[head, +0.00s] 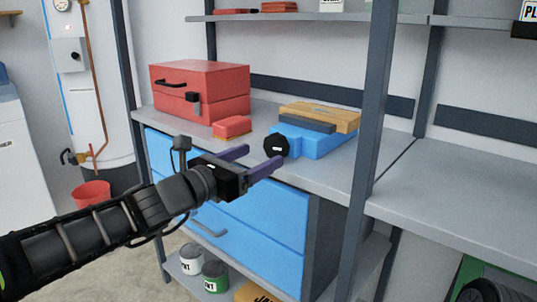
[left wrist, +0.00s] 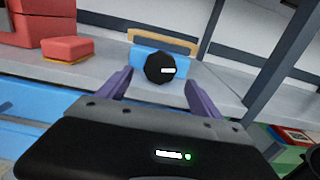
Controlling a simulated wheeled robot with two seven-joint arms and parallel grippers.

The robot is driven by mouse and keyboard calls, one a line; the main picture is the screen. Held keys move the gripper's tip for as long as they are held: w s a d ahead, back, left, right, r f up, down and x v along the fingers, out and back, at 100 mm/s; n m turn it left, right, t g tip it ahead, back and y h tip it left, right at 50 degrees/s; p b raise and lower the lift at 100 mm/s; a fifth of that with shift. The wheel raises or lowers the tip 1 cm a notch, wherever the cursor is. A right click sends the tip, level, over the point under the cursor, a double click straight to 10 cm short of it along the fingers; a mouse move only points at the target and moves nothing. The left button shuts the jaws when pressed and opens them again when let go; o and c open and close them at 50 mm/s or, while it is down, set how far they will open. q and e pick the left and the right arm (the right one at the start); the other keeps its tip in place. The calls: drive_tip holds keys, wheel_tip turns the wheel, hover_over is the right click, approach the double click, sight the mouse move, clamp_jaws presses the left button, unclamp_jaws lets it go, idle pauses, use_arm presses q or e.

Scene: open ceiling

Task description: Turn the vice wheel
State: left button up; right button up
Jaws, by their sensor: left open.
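The vice (head: 318,140) is a blue block with a grey and a tan part on top, on the grey workbench. Its wheel (head: 276,146) is a black, many-sided knob with a small white mark, facing the bench's front edge. In the left wrist view the wheel (left wrist: 159,68) shows beyond and between the fingertips. My left gripper (head: 257,159) is open, with two purple fingers pointing at the wheel. In the left wrist view its fingers (left wrist: 155,88) stand either side, with nothing between them. Whether a fingertip touches the wheel I cannot tell. My right gripper is not in view.
A red toolbox (head: 200,90) and a small red block (head: 232,127) stand left of the vice. A dark shelf post (head: 372,140) rises to its right. Blue drawers (head: 250,225) are below the bench. The bench top at right is clear.

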sight(272, 150)
use_arm(q)
drive_tip(key=x, duration=0.4)
drive_tip(key=shift+w+d, duration=0.1)
drive_tip(key=shift+w, duration=0.05)
drive_tip(key=shift+c, duration=0.4)
drive_tip(key=c, duration=1.3)
drive_tip(key=shift+f+b, duration=0.15)
drive_tip(key=shift+b, duration=0.35)
drive_tip(key=m+b, duration=0.3)
drive_tip(key=shift+m, duration=0.4)
